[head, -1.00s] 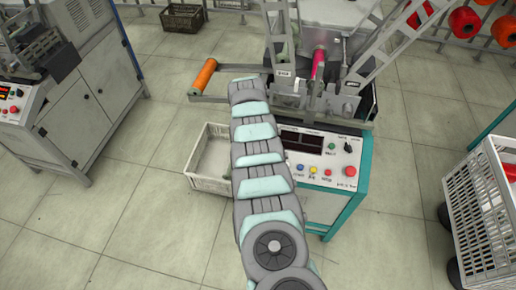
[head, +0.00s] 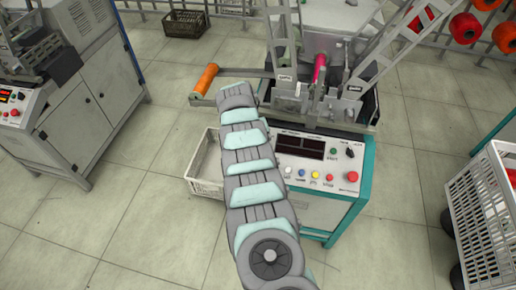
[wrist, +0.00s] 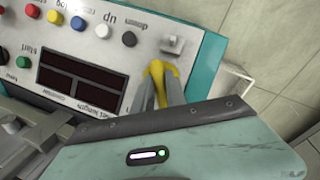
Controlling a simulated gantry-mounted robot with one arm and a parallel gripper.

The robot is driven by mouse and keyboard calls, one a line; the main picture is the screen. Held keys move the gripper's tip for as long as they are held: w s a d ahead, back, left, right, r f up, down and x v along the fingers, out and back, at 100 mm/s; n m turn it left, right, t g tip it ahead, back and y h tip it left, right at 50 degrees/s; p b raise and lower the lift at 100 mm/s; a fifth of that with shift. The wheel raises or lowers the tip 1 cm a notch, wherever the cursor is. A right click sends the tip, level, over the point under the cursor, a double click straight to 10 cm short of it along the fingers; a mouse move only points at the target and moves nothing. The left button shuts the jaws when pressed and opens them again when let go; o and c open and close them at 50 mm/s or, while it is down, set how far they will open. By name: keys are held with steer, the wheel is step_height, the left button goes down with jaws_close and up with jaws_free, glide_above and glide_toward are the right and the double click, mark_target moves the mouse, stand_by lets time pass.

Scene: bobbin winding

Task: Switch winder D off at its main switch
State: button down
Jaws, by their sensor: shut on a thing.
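The winder's white control panel (head: 318,164) faces up on a teal and white cabinet, with its left part behind my arm. In the wrist view the panel (wrist: 95,107) appears upside down, with a row of buttons and a dark display (wrist: 80,78). My gripper (wrist: 159,84) has its two grey fingers close together at the panel's edge, shut on a yellow piece (wrist: 156,69) that the fingers partly hide. I cannot tell for sure that this piece is the main switch. A grey block (wrist: 172,45) sits on the panel just beyond the fingertips. In the head view my gripper is hidden.
A red button (head: 352,177) and a black knob (head: 348,150) sit at the panel's right. An orange roll (head: 205,84) sticks out on the left. A white crate (head: 205,185) stands on the floor beside the cabinet. A white basket cart (head: 480,220) stands at right.

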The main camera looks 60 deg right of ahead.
steer(key=c, duration=1.4)
jaws_free()
steer(key=shift+o, duration=0.2)
steer(key=shift+r, duration=0.1)
steer(key=p+v, duration=0.4)
steer(key=v, duration=0.6)
steer(key=shift+r, duration=0.25)
steer(key=shift+a, duration=0.1)
